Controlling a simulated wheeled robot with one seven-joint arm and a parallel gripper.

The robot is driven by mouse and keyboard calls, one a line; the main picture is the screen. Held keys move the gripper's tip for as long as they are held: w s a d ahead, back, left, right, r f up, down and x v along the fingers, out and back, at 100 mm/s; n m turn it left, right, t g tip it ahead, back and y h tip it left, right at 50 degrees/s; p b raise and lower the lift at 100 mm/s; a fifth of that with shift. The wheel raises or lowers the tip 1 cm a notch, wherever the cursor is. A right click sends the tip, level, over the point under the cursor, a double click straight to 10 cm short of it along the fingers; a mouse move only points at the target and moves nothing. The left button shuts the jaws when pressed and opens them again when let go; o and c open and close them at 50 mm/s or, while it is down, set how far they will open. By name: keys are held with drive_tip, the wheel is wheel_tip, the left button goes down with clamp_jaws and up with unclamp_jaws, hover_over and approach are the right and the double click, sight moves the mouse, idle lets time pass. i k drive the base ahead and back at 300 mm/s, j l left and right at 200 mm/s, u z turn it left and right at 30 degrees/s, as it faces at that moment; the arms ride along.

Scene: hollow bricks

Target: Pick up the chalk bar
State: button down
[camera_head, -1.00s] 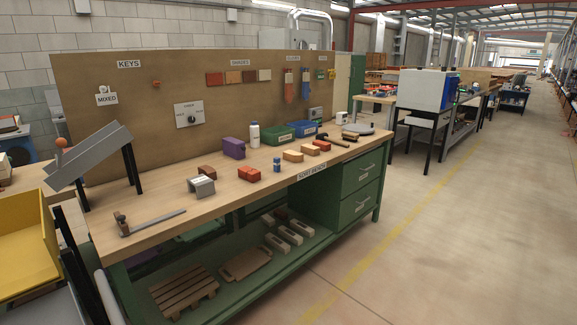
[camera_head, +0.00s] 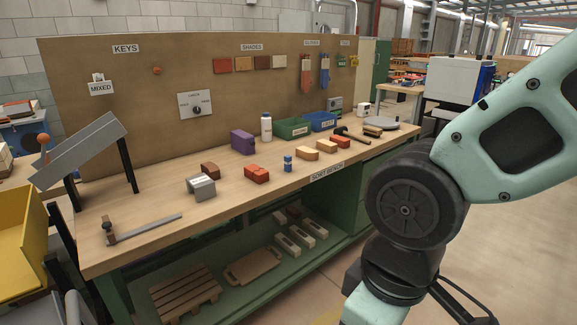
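Several pale, chalk-coloured bars lie on the green lower shelf of the bench. One pale bar (camera_head: 287,243) is at the front left, with a second pale bar (camera_head: 301,237) and a third pale bar (camera_head: 315,229) beside it to the right. Dark openings show in these bars. A smaller pale block (camera_head: 279,218) and a dark red block (camera_head: 294,211) lie behind them. No label marks which one is the chalk bar. My arm crosses the right side of the view, and my gripper is out of the frame.
The wooden bench top (camera_head: 150,210) overhangs the shelf. On it stand a grey block (camera_head: 201,187), red bricks (camera_head: 257,173), a purple block (camera_head: 243,142) and green (camera_head: 292,128) and blue bins (camera_head: 322,121). A pallet (camera_head: 186,292) and a board (camera_head: 253,267) lie on the shelf.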

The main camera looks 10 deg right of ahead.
sight(287, 159)
drive_tip(key=i+l, duration=0.2)
drive_tip(key=i, duration=0.35)
drive_tip(key=i+l+u, duration=0.1)
drive_tip(key=i, duration=0.45)
drive_tip(key=i+l, duration=0.3)
drive_tip(key=i, duration=0.2)
drive_tip(key=i+l+u, duration=0.1)
drive_tip(key=i, duration=0.45)
drive_tip(key=i+l, duration=0.4)
drive_tip(key=i+j+u, duration=0.05)
drive_tip(key=i, duration=0.05)
